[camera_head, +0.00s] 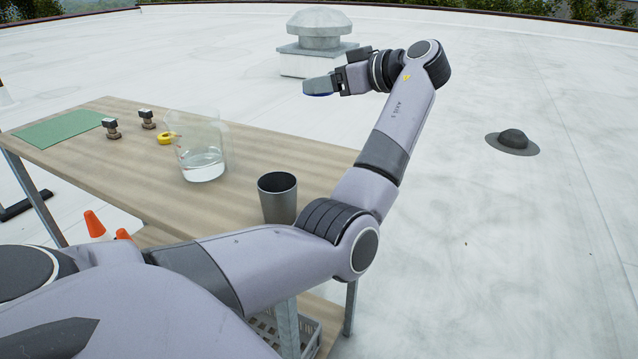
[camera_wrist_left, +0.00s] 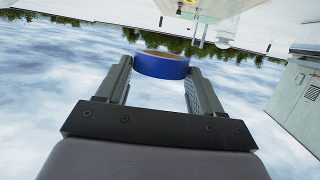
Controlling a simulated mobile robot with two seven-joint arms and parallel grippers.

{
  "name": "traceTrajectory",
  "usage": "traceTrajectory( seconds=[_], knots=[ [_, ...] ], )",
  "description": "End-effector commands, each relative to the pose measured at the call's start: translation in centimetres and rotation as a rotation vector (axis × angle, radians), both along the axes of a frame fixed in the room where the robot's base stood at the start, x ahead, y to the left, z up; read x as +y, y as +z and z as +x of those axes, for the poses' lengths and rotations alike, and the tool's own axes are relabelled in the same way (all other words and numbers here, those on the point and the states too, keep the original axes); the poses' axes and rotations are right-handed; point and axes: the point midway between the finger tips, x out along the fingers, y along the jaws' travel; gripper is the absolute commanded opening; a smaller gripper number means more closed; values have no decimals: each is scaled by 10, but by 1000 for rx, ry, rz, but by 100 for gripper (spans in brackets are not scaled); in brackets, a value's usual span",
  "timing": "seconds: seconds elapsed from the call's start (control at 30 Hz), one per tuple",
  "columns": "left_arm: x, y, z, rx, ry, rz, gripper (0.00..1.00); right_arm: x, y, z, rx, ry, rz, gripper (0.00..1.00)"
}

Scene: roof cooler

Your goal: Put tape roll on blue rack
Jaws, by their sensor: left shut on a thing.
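My left gripper (camera_head: 322,84) is raised in the air beyond the far right end of the table, at the end of my outstretched arm. It is shut on a tape roll, whose blue edge shows low at the fingers in the head view (camera_head: 318,93). In the left wrist view the blue tape roll (camera_wrist_left: 162,67), with a brown inner core, sits between the two fingertips (camera_wrist_left: 160,68). I cannot make out a blue rack in either view. My right gripper is out of view.
The wooden table (camera_head: 120,185) holds a green mat (camera_head: 60,129), two small dark-and-white objects, a yellow item (camera_head: 166,138), a clear container (camera_head: 203,168) and a dark cup (camera_head: 277,198). A roof vent (camera_head: 318,42) stands beyond my gripper. Open white roof lies right.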

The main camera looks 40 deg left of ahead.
Motion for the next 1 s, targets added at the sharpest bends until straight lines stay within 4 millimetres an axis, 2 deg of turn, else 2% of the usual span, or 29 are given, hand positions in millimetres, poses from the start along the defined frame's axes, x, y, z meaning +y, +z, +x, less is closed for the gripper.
traceTrajectory(
  seconds=[0.37,0.47,0.8,1.0],
  knots=[
    [0,-4,0,2,2,0,37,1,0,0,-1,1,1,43],
    [0,-21,0,5,2,-1,37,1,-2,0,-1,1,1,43],
    [0,-110,0,6,0,-2,37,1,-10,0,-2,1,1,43],
    [0,-139,0,1,2,0,37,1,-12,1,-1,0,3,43]
  ],
)
